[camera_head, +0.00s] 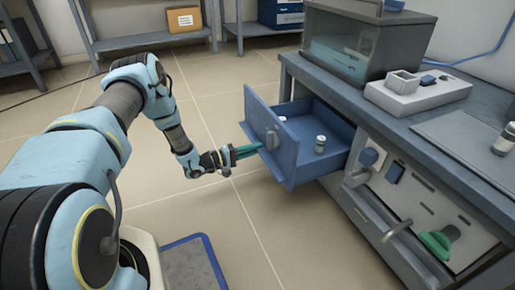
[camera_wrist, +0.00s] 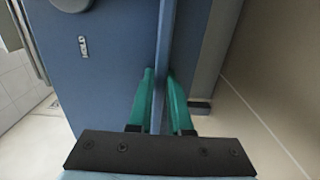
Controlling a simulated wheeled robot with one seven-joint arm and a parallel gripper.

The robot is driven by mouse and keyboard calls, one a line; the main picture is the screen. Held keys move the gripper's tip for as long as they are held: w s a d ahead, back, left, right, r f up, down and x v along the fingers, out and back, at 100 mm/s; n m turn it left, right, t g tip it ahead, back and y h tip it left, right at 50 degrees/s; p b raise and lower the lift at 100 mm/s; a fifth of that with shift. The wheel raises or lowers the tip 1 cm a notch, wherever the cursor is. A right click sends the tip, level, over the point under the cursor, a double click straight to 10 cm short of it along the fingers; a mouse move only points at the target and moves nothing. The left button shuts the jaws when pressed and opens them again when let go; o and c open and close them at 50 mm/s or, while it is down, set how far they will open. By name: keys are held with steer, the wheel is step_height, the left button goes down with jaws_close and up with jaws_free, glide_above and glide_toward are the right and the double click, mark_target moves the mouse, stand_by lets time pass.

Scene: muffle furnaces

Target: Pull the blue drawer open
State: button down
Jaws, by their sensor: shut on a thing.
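The blue drawer (camera_head: 304,112) is pulled well out of the grey bench. Its front panel (camera_head: 285,163) faces my arm and bears a grey handle (camera_head: 271,138). Two small white-capped jars show inside the drawer, one nearer (camera_head: 320,145) and one farther back (camera_head: 283,119). My gripper (camera_head: 255,149) reaches the front panel from the left with its teal fingers. In the wrist view the fingers (camera_wrist: 160,100) stand on either side of a thin upright blue part of the drawer (camera_wrist: 163,60), shut on it. I cannot tell exactly which part this is.
The grey bench (camera_head: 440,140) carries a glass-sided box (camera_head: 352,45), a pale tray-like device (camera_head: 418,93) and a jar (camera_head: 504,139). A green knob (camera_head: 440,242) and a lever stick out of its front. Shelves (camera_head: 140,40) stand at the back.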

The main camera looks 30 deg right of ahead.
steer(key=c, duration=0.8)
jaws_free()
steer(key=shift+c, duration=0.2)
steer(key=a+p, duration=0.3)
steer(key=a, duration=0.7)
steer(key=shift+w+a, duration=0.3)
steer(key=shift+a, duration=0.1)
